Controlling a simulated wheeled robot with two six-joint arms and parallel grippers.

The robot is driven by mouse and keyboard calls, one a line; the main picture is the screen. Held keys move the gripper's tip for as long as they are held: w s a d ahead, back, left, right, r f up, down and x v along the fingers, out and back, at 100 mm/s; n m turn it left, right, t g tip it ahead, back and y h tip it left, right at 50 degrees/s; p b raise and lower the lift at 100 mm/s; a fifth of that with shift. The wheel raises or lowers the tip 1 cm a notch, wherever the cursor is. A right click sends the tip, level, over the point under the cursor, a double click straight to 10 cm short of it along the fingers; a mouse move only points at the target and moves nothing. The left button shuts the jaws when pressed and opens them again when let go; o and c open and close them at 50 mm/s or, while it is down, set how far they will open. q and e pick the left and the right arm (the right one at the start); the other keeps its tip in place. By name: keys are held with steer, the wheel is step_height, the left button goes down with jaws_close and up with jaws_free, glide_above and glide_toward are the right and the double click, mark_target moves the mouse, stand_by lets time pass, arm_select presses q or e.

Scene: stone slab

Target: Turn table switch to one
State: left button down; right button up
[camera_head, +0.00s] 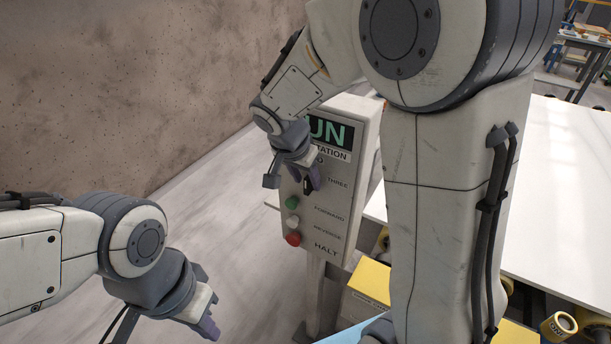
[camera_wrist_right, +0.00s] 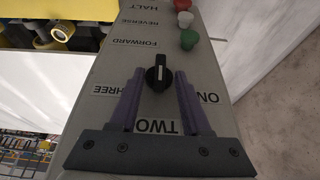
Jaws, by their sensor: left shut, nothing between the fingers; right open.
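The black table switch (camera_wrist_right: 158,72) is a knob on the grey control panel (camera_wrist_right: 125,62), which shows upside down in the right wrist view. THREE is on the left and a partly hidden ONE label on the right. My right gripper (camera_wrist_right: 160,76) is open, its purple fingers on either side of the knob; contact cannot be told. In the head view, the right gripper (camera_head: 312,179) is at the panel's upper face, partly covering the knob. My left gripper (camera_head: 209,325) is shut and empty at the lower left.
Below the knob are a green button (camera_head: 292,202), a white button (camera_head: 293,222) and a red button (camera_head: 293,239). The panel stands on a post. A white slab (camera_head: 560,190) and a yellow box (camera_head: 370,281) are to the right. Bare floor lies left.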

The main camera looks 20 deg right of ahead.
steer(key=shift+f, duration=0.1)
jaws_close()
steer(key=shift+w, duration=0.15)
steer(key=shift+w+a+f+n+g+h+p, duration=0.35)
steer(key=shift+g+h+p, duration=0.35)
steer(key=shift+g+h, duration=0.6)
steer(key=shift+w+a+f+n+g+h+p, duration=0.2)
steer(key=shift+w+n+g+h+p, duration=0.3)
steer(key=shift+g+h, duration=0.85)
steer(key=shift+w+a+f+n+g+h+p, duration=0.25)
steer(key=shift+n+g+h+p, duration=0.2)
steer(key=shift+g+h+p, duration=0.65)
steer(key=shift+g, duration=0.45)
